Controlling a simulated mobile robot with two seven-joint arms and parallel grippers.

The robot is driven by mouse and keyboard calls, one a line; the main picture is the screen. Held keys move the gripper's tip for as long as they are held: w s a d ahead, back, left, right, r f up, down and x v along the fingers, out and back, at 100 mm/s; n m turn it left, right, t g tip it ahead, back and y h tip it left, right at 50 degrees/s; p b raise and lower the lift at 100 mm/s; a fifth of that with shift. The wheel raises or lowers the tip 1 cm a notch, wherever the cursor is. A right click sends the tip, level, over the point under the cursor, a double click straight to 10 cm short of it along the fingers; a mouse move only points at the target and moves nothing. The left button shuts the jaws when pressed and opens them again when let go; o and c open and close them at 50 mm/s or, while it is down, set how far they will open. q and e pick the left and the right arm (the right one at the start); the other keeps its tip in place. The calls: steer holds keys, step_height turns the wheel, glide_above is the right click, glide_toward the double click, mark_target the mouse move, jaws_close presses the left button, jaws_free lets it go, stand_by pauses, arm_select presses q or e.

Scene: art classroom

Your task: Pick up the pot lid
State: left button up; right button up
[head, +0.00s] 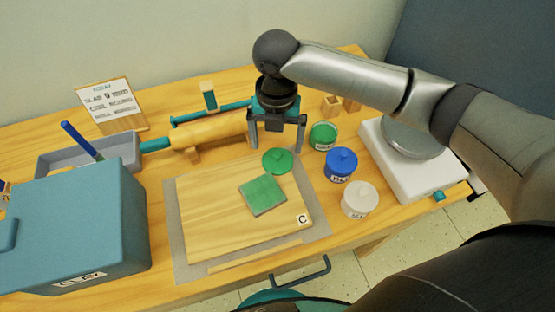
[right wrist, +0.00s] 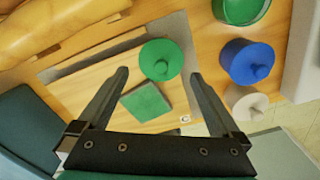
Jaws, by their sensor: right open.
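A round green pot lid (head: 277,161) with a small knob lies on the wooden board (head: 190,232), beside a green square slab (head: 263,195). The lid also shows in the right wrist view (right wrist: 161,60), between and beyond my fingertips. My right gripper (head: 276,152) is open and empty, above the back edge of the board near the lid. In the right wrist view (right wrist: 158,75) its two fingers are spread wide and do not touch the lid. An open green pot (head: 323,137) stands to the right of the board. My left gripper is not in view.
A blue lidded pot (head: 341,165) and a white lidded pot (head: 359,200) stand right of the board. A white scale (head: 398,176) is farther right. A rolling pin (head: 205,132) lies behind the board. A blue-grey clay box (head: 75,225) and grey tray (head: 122,150) stand left.

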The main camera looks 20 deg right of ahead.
mark_target(277, 154)
step_height(277, 154, down, 5)
steer(key=shift+s+f+b, duration=0.1)
steer(key=shift+s+b, duration=0.05)
steer(key=shift+b, duration=0.6)
steer(key=c, duration=1.1)
steer(key=shift+c, duration=0.2)
steer(key=shift+r, duration=0.25)
